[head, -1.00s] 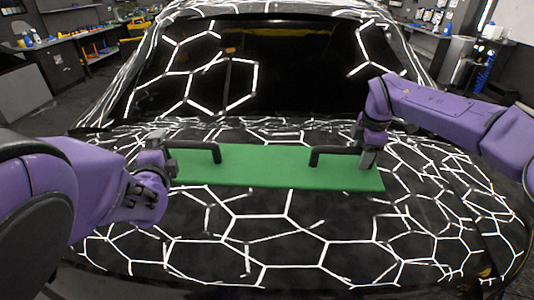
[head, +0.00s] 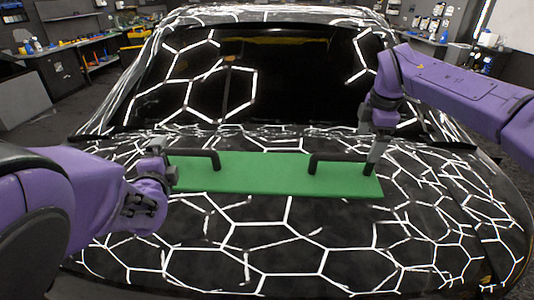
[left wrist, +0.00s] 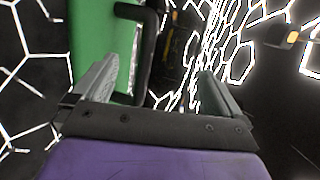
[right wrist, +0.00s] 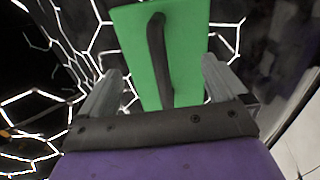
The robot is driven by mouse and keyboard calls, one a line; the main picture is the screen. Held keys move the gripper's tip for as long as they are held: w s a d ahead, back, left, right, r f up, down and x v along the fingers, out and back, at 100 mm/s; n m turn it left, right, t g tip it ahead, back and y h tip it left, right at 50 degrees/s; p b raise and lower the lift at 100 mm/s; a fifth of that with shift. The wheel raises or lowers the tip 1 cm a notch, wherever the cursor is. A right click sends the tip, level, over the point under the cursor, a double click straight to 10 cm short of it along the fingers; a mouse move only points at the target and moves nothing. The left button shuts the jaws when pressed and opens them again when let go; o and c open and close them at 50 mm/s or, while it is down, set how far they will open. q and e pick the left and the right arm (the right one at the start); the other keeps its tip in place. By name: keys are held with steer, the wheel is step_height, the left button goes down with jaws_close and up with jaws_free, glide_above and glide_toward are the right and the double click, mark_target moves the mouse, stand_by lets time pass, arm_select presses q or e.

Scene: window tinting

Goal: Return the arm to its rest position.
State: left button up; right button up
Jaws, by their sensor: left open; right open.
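A green board (head: 265,177) with two black handles lies on the black car hood with white hexagon lines. My left gripper (head: 172,170) is at the board's left end, near the left handle (head: 195,154). In the left wrist view its fingers (left wrist: 165,85) are spread, with the left handle (left wrist: 147,50) beyond them. My right gripper (head: 374,165) is at the board's right end, near the right handle (head: 335,158). In the right wrist view its fingers (right wrist: 160,85) are apart, with the right handle (right wrist: 158,60) seen between them. I cannot tell whether either gripper touches the board.
The dark windshield (head: 270,75) rises behind the hood (head: 290,245). Workbenches with tools (head: 85,42) stand at the back left, and another bench (head: 430,35) at the back right. The front of the hood is clear.

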arm_select(q)
steer(key=shift+d+f, duration=0.15)
steer(key=shift+d, duration=0.15)
